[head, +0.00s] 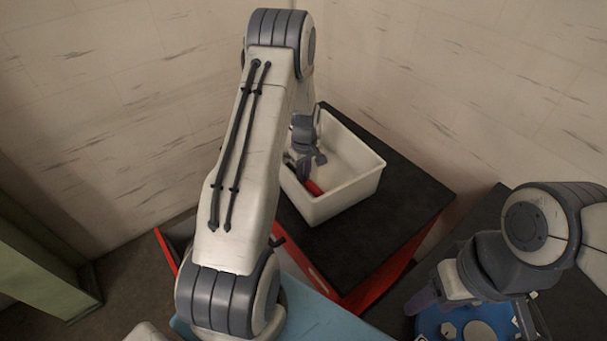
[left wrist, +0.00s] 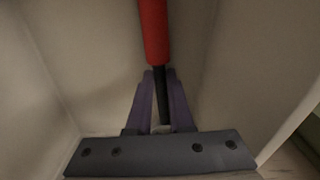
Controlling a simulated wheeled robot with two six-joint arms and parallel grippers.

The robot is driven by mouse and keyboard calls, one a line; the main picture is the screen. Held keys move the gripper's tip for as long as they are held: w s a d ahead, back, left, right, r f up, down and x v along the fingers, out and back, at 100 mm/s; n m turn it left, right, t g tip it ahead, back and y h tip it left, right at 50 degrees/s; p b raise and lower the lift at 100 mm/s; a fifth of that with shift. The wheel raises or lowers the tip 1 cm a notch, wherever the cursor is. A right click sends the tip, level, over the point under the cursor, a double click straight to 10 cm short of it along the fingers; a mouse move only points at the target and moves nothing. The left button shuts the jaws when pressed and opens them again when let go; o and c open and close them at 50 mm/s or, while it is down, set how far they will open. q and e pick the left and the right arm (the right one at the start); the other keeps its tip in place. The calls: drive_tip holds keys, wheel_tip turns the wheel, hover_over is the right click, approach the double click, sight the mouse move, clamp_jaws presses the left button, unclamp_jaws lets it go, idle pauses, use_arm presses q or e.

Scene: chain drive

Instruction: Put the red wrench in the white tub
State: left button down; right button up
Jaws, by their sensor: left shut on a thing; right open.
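The white tub (head: 350,191) stands on a black-topped red cabinet in the head view. My left gripper (head: 306,170) reaches down inside the tub, partly hidden by my own arm. The red wrench (head: 314,187) shows as a small red piece in the tub beside the fingers. In the left wrist view, the wrench's red handle (left wrist: 154,32) points away from my left gripper (left wrist: 159,75), whose purple fingers are shut on its dark part. The tub's pale walls surround it; whether the wrench touches the floor is unclear. My right gripper (head: 474,312) is open at the lower right.
The cabinet's black top (head: 405,208) is clear to the right of the tub. A blue piece with white parts (head: 468,322) lies under my right gripper on a dark surface. A red open drawer (head: 174,248) shows at left. Pale walls close off the back.

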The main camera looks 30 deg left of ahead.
use_arm(q)
drive_tip(key=shift+f, duration=0.3)
drive_tip(key=shift+f, duration=0.15)
drive_tip(key=c, duration=0.8)
unclamp_jaws()
